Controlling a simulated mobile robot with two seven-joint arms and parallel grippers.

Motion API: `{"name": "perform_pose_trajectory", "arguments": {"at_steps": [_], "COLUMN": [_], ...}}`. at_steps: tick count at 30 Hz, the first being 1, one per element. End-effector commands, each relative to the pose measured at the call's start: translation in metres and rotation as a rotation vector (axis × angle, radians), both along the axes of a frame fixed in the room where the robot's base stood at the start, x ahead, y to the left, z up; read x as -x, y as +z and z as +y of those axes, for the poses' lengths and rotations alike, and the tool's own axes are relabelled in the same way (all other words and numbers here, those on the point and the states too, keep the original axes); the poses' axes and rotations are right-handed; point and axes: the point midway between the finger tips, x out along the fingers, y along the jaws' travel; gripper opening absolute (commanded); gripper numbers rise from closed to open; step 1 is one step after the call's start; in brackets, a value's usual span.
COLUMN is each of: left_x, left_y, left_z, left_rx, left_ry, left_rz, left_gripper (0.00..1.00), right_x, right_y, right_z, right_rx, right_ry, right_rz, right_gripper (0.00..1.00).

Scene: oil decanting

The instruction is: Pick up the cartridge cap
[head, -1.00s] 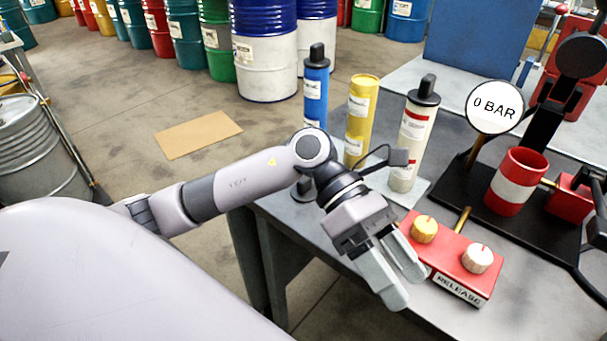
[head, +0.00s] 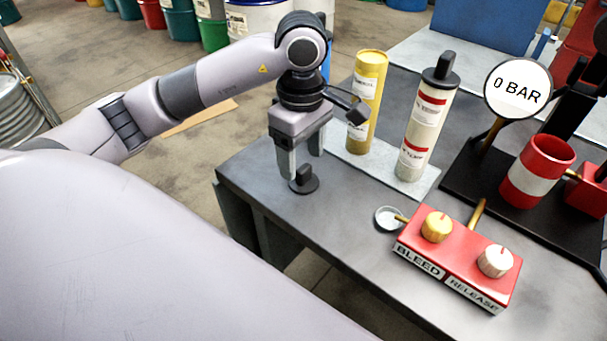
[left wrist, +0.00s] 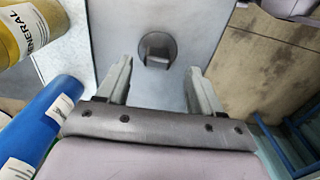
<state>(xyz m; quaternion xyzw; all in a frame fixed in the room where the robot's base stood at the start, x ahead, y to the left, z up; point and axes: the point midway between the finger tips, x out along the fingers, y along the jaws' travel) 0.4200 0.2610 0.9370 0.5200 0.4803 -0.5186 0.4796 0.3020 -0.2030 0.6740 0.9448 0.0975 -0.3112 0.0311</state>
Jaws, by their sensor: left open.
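A black cartridge cap (head: 304,184) with a round base and an upright grip lies on the grey table near its left edge. It also shows in the left wrist view (left wrist: 156,50), just ahead of the fingertips and between their lines. My left gripper (head: 303,164) is open, pointing down, over the cap. In the left wrist view its two fingers (left wrist: 159,68) are apart with nothing between them. One finger partly overlaps the cap in the head view. I cannot tell contact. A yellow cartridge (head: 368,100) stands without a cap. My right gripper is not in view.
A white cartridge (head: 425,120) with a black cap stands beside the yellow one. A blue cartridge (left wrist: 45,120) is close to my left gripper. A red valve block (head: 460,260), small dish (head: 389,218) and gauge (head: 518,90) are right. The table's front-left edge is near the cap.

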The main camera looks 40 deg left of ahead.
Motion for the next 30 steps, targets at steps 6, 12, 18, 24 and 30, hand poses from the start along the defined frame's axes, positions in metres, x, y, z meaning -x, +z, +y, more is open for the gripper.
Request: {"name": "perform_pose_trajectory", "arguments": {"at_steps": [6,12,18,24,30], "left_x": [-0.003,-0.003,-0.003,-0.003,-0.003], "left_y": [-0.031,-0.036,-0.036,-0.036,-0.036], "left_z": [0.002,0.002,0.002,0.002,0.002], "left_rx": [0.001,0.001,0.002,0.002,0.002], "left_ry": [0.0,0.0,0.0,0.0,0.0], "left_rz": [0.004,0.0,0.0,0.0,0.0], "left_gripper": [0.66,0.66,0.4,0.11,0.11], "right_x": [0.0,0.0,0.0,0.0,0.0], "right_y": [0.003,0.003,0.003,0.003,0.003], "right_z": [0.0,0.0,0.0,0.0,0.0], "right_rx": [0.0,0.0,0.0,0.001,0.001], "right_ry": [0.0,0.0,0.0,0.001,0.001], "right_rz": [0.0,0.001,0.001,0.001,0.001], "right_gripper": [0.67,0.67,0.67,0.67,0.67]}}
